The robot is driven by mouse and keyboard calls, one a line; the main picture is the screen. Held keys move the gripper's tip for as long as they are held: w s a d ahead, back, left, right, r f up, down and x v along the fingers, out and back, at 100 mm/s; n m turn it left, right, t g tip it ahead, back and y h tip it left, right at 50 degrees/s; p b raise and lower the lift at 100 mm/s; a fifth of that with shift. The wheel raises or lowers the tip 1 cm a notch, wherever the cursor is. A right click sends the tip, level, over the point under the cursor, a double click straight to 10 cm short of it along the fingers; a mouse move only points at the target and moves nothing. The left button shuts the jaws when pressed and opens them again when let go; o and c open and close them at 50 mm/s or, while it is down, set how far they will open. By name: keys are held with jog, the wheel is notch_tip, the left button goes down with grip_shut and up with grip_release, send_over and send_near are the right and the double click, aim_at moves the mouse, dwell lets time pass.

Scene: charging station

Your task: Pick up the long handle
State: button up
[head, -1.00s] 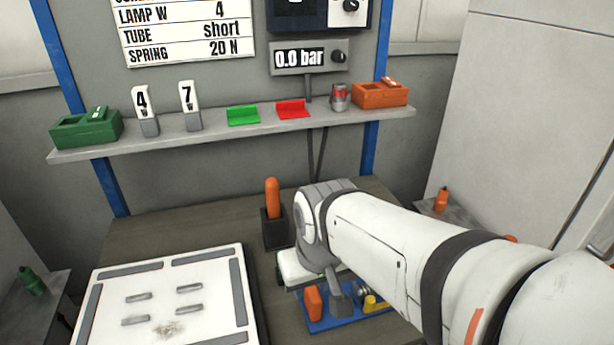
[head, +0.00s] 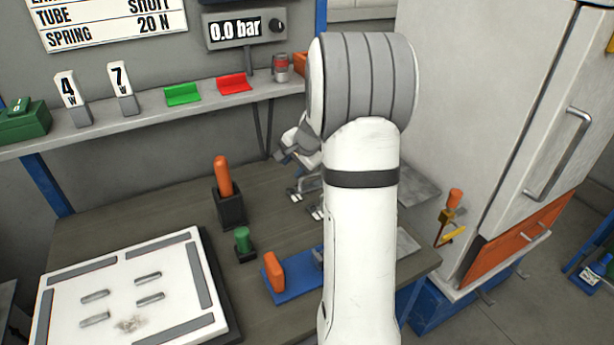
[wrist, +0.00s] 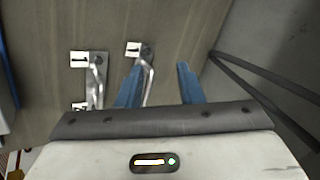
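Two bent metal handles lie on the table in the wrist view: one (wrist: 97,75) at the left, and one (wrist: 149,72) just beside my left finger. White tags marked 1 sit by them. My gripper (wrist: 158,84) is open, its blue fingers apart; the nearer handle's end is close to the left finger and I see nothing clamped. In the head view an upright orange handle (head: 223,176) stands in a black holder, and a shorter green one (head: 242,240) stands in front of it. Which is the long handle I cannot tell for sure. My arm hides part of the table.
A white panel with metal bars (head: 185,318) lies at the front left. A shelf (head: 150,112) runs behind. A grey cabinet (head: 480,110) stands at the right.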

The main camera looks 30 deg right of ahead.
jog(key=w+d+f+m+h, duration=0.1)
jog(key=w+d+f+m, duration=0.15)
jog(key=d, duration=0.35)
jog(key=w+d+f+m, duration=0.1)
jog(key=d+f+m, duration=0.1)
jog(key=d+f, duration=0.25)
jog(key=shift+t, duration=0.4)
jog(key=x, duration=0.7)
jog(key=shift+d+f+p, duration=0.1)
jog(key=shift+p, duration=0.25)
jog(key=shift+s, duration=0.1)
grip_shut()
